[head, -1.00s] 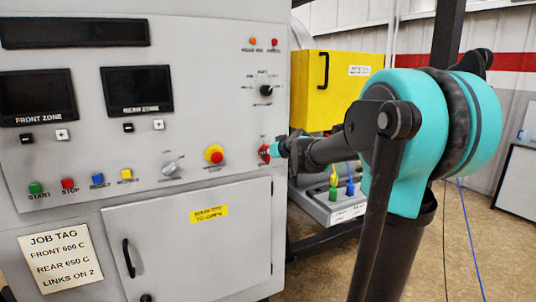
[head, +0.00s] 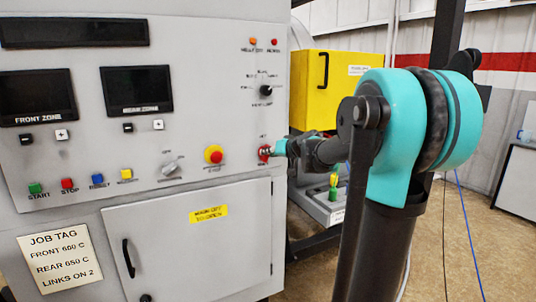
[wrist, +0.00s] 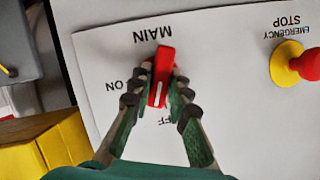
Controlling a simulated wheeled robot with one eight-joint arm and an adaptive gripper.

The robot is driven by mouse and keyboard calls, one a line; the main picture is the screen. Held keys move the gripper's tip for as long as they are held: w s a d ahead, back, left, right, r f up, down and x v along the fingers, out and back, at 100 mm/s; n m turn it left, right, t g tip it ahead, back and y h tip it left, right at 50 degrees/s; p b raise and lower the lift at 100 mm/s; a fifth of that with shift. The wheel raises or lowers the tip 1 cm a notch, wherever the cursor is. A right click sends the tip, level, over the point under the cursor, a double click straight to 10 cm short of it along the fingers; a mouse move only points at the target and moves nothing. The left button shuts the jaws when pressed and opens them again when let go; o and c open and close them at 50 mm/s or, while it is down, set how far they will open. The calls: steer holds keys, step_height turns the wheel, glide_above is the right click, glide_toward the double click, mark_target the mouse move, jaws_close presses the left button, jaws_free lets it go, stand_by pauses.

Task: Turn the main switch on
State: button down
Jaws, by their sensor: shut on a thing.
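The main switch (wrist: 160,75) is a red handle on the pale panel, with "MAIN" and "ON" printed beside it, upside down in the wrist view. The "OFF" label is partly hidden by a finger. The handle's white mark lies at its end near "OFF", and the handle is slightly tilted. My gripper (wrist: 162,90) is shut on the handle, one finger on each side. In the head view the switch (head: 264,153) sits at the panel's lower right, and my gripper (head: 276,149) reaches it from the right; its fingers are too small to make out there.
The red and yellow emergency stop (head: 214,154) sits left of the switch. A rotary knob (head: 170,165) and several coloured buttons lie further left. A yellow box (head: 340,85) stands behind my arm. A cabinet door (head: 190,250) is below.

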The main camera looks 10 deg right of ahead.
steer(key=m+y, duration=0.1)
steer(key=m, duration=0.1)
steer(key=shift+d+f+m+y, duration=0.1)
steer(key=shift+d+m+y, duration=0.05)
steer(key=shift+m+y, duration=0.2)
steer(key=shift+w+f+m+y, duration=0.1)
steer(key=shift+m+y, duration=0.85)
steer(key=shift+m, duration=0.3)
steer(key=m+y, duration=0.1)
steer(key=m, duration=0.1)
steer(key=m+t, duration=0.1)
steer(key=m, duration=0.2)
steer(key=shift+d+f+y, duration=0.1)
steer(key=shift+f+y, duration=0.05)
steer(key=shift+y, duration=0.25)
steer(key=c, duration=1.4)
jaws_free()
steer(key=shift+c, duration=0.2)
steer(key=v, duration=1.2)
steer(key=shift+f, duration=0.2)
